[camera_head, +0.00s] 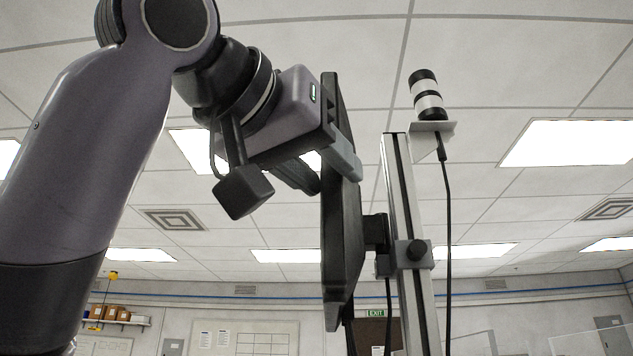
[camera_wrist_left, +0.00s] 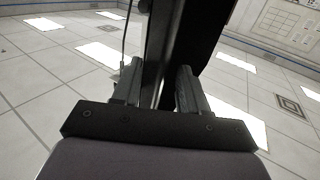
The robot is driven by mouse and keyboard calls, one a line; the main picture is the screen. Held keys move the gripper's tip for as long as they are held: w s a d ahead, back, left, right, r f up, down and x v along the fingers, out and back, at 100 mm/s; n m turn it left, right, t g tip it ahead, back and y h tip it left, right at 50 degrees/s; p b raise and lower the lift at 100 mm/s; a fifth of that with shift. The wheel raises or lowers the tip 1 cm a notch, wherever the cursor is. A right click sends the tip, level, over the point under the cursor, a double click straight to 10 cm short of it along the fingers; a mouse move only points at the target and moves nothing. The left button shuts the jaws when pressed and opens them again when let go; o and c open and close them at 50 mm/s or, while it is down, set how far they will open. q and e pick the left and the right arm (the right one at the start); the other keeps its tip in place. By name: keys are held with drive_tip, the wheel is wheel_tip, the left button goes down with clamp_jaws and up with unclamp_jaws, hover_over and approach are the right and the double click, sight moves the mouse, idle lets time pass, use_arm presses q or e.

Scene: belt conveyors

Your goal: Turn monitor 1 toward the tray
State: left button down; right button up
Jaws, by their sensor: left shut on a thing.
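Monitor 1 (camera_head: 341,230) is a thin black panel seen almost edge-on in the head view. It is joined by a black bracket (camera_head: 376,232) to an upright metal post (camera_head: 405,220) on its right. My left gripper (camera_head: 330,172) reaches in from the left and is shut on the monitor's edge, about halfway up the panel. In the left wrist view the two fingers of the left gripper (camera_wrist_left: 158,88) stand on either side of the dark monitor (camera_wrist_left: 190,35). The monitor's screen face is mostly hidden. No tray shows in either view. My right gripper is not in view.
A black-and-white striped cylinder (camera_head: 426,95) stands on a small plate at the post's top, with a cable (camera_head: 447,210) hanging down. A clamp with a knob (camera_head: 414,252) sits on the post. A shelf with boxes (camera_head: 118,314) is far off at lower left. Space right of the post looks free.

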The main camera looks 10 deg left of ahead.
use_arm(q)
drive_tip(key=shift+w+r, duration=0.1)
drive_tip(key=shift+w, duration=0.05)
drive_tip(key=c, duration=1)
unclamp_jaws()
drive_tip(key=shift+o, duration=0.2)
drive_tip(key=shift+w+d, duration=0.25)
drive_tip(key=b+v, duration=0.2)
drive_tip(key=v, duration=0.5)
drive_tip(key=shift+s, duration=0.15)
